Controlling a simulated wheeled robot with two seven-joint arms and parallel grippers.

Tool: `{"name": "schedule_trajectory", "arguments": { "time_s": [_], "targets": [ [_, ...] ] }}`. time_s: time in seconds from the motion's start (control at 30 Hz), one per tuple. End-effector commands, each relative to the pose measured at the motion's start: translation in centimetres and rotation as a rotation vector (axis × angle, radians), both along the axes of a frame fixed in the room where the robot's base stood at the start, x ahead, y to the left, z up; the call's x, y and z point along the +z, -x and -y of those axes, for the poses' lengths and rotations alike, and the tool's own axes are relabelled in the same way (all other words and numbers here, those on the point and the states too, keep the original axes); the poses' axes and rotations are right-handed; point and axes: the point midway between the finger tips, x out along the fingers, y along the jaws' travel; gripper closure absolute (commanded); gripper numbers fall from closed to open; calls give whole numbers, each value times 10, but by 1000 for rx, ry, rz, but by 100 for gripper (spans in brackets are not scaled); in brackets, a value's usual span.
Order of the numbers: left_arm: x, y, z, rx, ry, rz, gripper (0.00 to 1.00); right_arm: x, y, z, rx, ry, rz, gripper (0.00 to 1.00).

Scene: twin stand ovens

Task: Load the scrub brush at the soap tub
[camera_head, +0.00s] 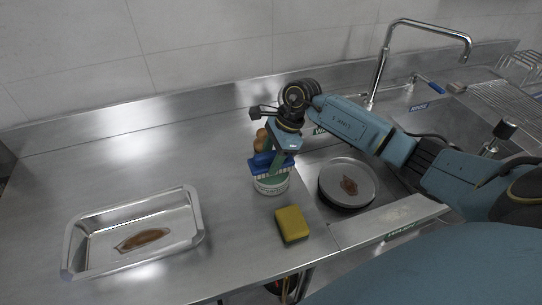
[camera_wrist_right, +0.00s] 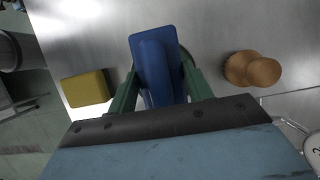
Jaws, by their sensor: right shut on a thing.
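The blue scrub brush (camera_head: 262,166) is held between the green fingers of my right gripper (camera_head: 279,160). In the right wrist view the blue brush (camera_wrist_right: 155,62) fills the space between the fingers. The soap tub (camera_head: 271,187), a short round tub with a pale label and green band, stands on the steel counter. The brush is right at the top of the tub; its bristles are hidden, and I cannot tell how deep they reach. My left gripper is out of view.
A yellow sponge (camera_head: 292,224) lies in front of the tub. A brown wooden knobbed object (camera_wrist_right: 252,70) is close behind the brush. A steel tray (camera_head: 196,222) with a brown stain is at left. Stained plates (camera_head: 333,177) are at right, near the faucet (camera_head: 378,70).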

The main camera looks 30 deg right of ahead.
Motion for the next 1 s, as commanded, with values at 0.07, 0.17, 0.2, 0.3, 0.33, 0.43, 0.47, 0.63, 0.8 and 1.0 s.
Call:
{"name": "schedule_trajectory", "arguments": {
  "time_s": [0.07,0.17,0.2,0.3,0.33,0.43,0.47,0.63,0.8,1.0],
  "targets": [
    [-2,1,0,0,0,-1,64,-1,0,0,0,0,1,68],
    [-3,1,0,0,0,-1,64,-3,0,0,0,0,1,68],
    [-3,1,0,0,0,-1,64,-3,0,0,0,0,1,68],
    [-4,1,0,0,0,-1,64,-4,0,0,0,0,1,68],
    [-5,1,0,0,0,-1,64,-5,0,0,0,0,1,68],
    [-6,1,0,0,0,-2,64,-6,0,0,0,0,1,68],
    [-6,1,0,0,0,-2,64,-6,0,0,0,0,1,68],
    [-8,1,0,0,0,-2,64,-8,0,0,0,0,1,68],
    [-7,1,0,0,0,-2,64,-7,0,0,0,0,1,68],
    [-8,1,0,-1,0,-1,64,-8,0,0,0,0,1,68]
  ]
}}
